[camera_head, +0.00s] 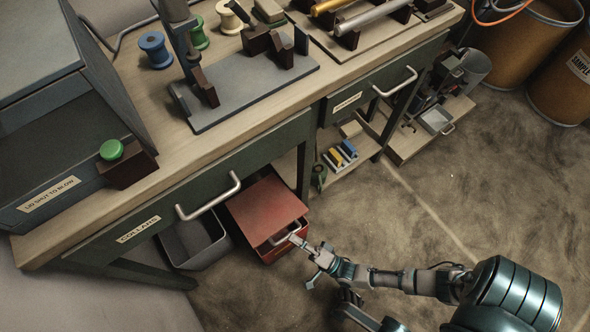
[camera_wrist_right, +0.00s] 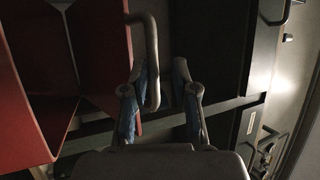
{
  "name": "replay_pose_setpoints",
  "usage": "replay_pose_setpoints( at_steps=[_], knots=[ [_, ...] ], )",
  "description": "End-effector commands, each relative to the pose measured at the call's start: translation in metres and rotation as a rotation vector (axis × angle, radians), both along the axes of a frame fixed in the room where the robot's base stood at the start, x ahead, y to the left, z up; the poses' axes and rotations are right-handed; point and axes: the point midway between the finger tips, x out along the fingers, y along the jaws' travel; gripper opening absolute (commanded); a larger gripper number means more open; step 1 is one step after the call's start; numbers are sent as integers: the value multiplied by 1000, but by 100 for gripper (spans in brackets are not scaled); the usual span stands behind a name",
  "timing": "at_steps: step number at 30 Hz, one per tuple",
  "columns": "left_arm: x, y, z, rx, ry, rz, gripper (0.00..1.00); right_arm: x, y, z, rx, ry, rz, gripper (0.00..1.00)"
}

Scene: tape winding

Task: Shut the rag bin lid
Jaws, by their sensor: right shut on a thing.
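The rag bin (camera_head: 278,250) is a red box on the floor under the bench. Its flat red lid (camera_head: 265,207) stands a little raised at the front, with a dark gap below it. A pale bar handle (camera_head: 285,235) is at the bin's front. My right gripper (camera_head: 303,243) is at this handle. In the right wrist view the handle (camera_wrist_right: 152,60) runs down between the fingers of the right gripper (camera_wrist_right: 160,100), which is shut on it. Red panels of the bin (camera_wrist_right: 30,75) fill the left there. My left gripper is not in view.
A grey open bin (camera_head: 193,243) stands left of the rag bin. The bench (camera_head: 165,180) overhangs both, with drawer handles (camera_head: 208,197) sticking out. A low shelf with coloured blocks (camera_head: 340,155) is to the right. The floor (camera_head: 430,210) in front is clear.

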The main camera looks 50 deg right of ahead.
Motion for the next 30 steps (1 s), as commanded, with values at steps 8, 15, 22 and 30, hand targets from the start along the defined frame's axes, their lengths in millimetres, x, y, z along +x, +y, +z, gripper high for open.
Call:
replay_pose_setpoints(
  at_steps=[8, 15, 22, 30],
  knots=[
    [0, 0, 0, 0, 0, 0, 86, -1, 1, 15, 0, -2, 1, 22],
    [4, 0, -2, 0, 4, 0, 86, -2, 1, 17, -1, -6, 1, 22],
    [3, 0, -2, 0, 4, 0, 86, -2, 1, 16, -1, -5, 1, 22],
    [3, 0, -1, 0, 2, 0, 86, -13, -3, 4, 0, -3, 0, 22]
  ],
)
